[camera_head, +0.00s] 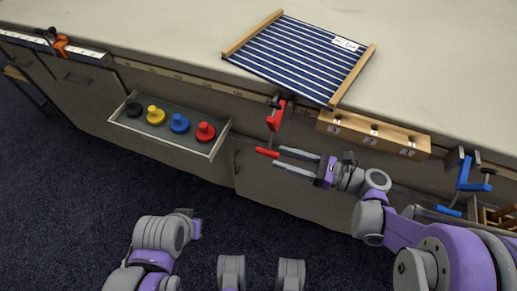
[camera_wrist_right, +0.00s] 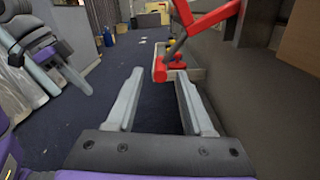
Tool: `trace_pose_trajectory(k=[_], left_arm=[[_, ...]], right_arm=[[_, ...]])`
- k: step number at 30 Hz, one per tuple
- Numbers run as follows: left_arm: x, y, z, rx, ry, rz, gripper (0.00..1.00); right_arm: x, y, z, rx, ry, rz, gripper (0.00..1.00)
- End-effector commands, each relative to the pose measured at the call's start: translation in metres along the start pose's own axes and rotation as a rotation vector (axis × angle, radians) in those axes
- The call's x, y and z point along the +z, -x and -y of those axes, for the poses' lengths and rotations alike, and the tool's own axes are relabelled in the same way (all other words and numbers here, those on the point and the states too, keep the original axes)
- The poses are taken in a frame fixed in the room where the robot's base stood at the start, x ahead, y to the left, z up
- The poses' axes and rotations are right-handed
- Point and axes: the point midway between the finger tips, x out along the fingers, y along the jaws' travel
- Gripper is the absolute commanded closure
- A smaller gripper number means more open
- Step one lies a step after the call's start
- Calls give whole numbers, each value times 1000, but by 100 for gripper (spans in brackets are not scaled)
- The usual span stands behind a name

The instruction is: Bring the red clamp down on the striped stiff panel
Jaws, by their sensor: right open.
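The striped stiff panel (camera_head: 292,60), navy with white lines, lies on the table with a wooden bar along each of two sides. Its near corner reaches the table's front edge. The red clamp (camera_head: 277,117) is at that edge by this corner; its red handle sticks out below. My right gripper (camera_head: 279,158) is open and empty, its fingertips close to the handle. In the right wrist view the clamp (camera_wrist_right: 207,20) is ahead of the parted fingers, its handle end roughly in line with the gap. Contact is unclear. My left arm is low at left; its finger state is unclear.
An open drawer (camera_head: 217,142) with black, yellow, blue and red knobbed pieces juts out left of the clamp. A wooden block (camera_head: 374,133) is on the front at right. A blue clamp (camera_head: 467,180) and an orange clamp (camera_head: 60,44) are farther along the edge.

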Motion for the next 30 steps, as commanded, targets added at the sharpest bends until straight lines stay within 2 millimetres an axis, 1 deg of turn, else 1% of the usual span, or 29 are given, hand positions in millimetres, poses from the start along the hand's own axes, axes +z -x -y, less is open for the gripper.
trace_pose_trajectory(k=[1,6,9,12,17,24,26,30], left_arm=[[0,-2,0,0,0,1,100],[2,-6,0,0,0,2,100],[2,-8,0,0,0,2,100],[2,-9,0,0,0,2,100],[2,-9,0,0,0,3,100],[2,-9,0,0,0,3,100],[2,-9,0,0,0,3,100],[2,-9,0,0,0,3,100]], right_arm=[[-1,-12,-1,6,-1,0,48],[-1,-44,-1,5,0,-1,48],[-1,-59,0,4,1,-2,48],[-1,-70,0,2,2,-2,48],[-1,-78,0,0,2,-2,48],[0,-78,0,-1,2,-2,48],[0,-78,0,-1,2,-2,57],[-1,-78,0,-1,2,-3,82]])
